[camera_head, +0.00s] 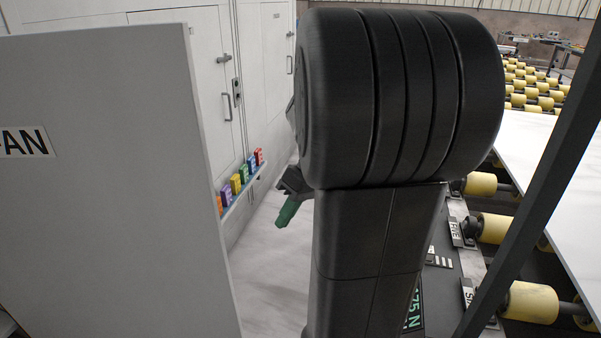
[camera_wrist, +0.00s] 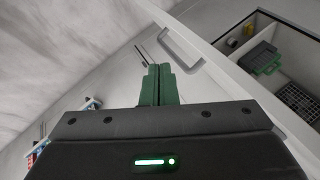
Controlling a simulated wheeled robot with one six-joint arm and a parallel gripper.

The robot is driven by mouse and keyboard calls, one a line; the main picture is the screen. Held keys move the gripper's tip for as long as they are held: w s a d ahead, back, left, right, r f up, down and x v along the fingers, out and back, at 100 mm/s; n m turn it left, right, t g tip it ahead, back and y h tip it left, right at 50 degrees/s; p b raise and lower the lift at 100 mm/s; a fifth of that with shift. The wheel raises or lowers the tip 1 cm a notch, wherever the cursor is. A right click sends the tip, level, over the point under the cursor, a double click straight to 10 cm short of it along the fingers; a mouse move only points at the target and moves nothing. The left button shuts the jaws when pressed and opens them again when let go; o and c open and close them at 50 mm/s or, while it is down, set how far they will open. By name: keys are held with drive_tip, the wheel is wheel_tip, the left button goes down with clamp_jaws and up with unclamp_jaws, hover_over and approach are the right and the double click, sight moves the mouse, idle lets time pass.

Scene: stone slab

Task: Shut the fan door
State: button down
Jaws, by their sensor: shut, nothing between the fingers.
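The fan door (camera_head: 95,190) is a large grey panel that fills the left of the head view, standing open, its label partly cut off at the left edge. My gripper (camera_head: 287,212) shows its green fingers to the right of the door's free edge, with a gap in the picture; my arm hides part of it. In the wrist view my gripper (camera_wrist: 159,85) has its two green fingers pressed together and empty. A grey handle (camera_wrist: 182,46) on a white panel lies just beyond the fingertips to the right; I cannot tell whether that panel is the fan door.
In the wrist view an open compartment (camera_wrist: 228,47) holds a green-and-grey unit (camera_wrist: 262,58) and a grille (camera_wrist: 297,100). Colourful boxes (camera_head: 236,184) line a low ledge along the white cabinets (camera_head: 185,40). Yellow rollers (camera_head: 530,302) and a pale slab (camera_head: 555,180) stand at right. Floor between is clear.

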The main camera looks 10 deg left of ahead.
drive_tip(key=w+a+r+n+g+h, duration=0.2)
drive_tip(key=w+a+r+n+g, duration=0.15)
drive_tip(key=a+n, duration=0.6)
drive_tip(key=s+a+f+p, duration=0.1)
drive_tip(key=s+f+p, duration=0.2)
drive_tip(key=s+f, duration=0.4)
drive_tip(key=shift+s+a, duration=0.4)
drive_tip(key=shift+s, duration=0.8)
drive_tip(key=shift+m, duration=0.25)
